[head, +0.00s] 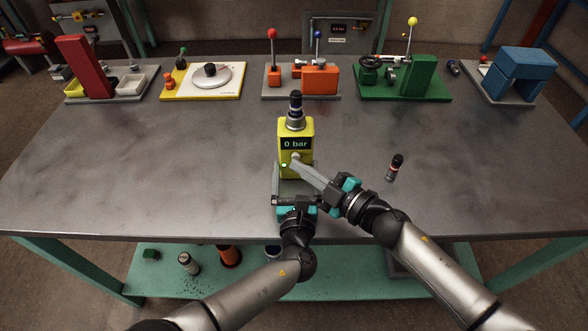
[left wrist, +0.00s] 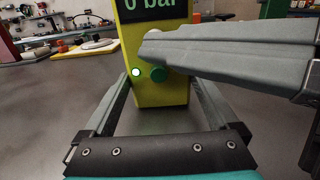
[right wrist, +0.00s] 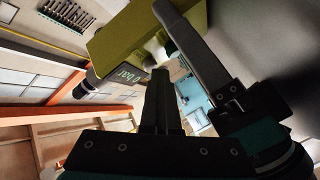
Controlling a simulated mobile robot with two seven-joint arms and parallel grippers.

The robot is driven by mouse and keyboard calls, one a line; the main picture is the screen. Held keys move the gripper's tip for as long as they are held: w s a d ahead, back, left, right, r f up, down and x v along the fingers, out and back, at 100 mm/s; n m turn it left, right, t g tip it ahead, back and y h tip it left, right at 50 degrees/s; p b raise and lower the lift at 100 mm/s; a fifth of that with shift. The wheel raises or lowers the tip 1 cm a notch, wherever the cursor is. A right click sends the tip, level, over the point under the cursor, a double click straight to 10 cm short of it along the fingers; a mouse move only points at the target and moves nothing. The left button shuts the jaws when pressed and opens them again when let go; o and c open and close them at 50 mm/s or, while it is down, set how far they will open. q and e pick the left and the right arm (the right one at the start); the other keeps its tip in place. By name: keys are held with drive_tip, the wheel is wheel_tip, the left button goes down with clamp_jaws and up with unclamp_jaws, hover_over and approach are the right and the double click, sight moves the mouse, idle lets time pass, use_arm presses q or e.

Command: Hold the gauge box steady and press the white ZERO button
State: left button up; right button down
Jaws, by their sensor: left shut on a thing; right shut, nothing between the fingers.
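The yellow gauge box (head: 297,127) stands upright on the bench, and its display (head: 295,143) reads "0 bar". A black and silver fitting (head: 295,108) tops it. My left gripper (head: 295,172) is shut on the box's lower part, one finger at each side, as the left wrist view (left wrist: 160,97) shows. My right gripper (head: 293,163) is shut and empty, its tips at the box's front by the white button (left wrist: 155,34), which they partly hide. I cannot tell whether they touch it. Below are a lit green lamp (left wrist: 136,72) and a green button (left wrist: 158,75).
A small black, red and silver fitting (head: 395,168) lies on the bench (head: 180,150) to the right. Several coloured stations, including the yellow board (head: 230,88) and green block (head: 417,76), line the back edge. The left side of the bench is clear.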

use_arm(q)
drive_tip(key=shift+a, duration=0.1)
use_arm(e)
drive_tip(key=shift+s, duration=0.25)
use_arm(q)
drive_tip(key=shift+w, duration=0.1)
use_arm(e)
drive_tip(key=shift+s, duration=2.8)
use_arm(q)
drive_tip(key=o, duration=1.6)
drive_tip(key=shift+c, duration=0.2)
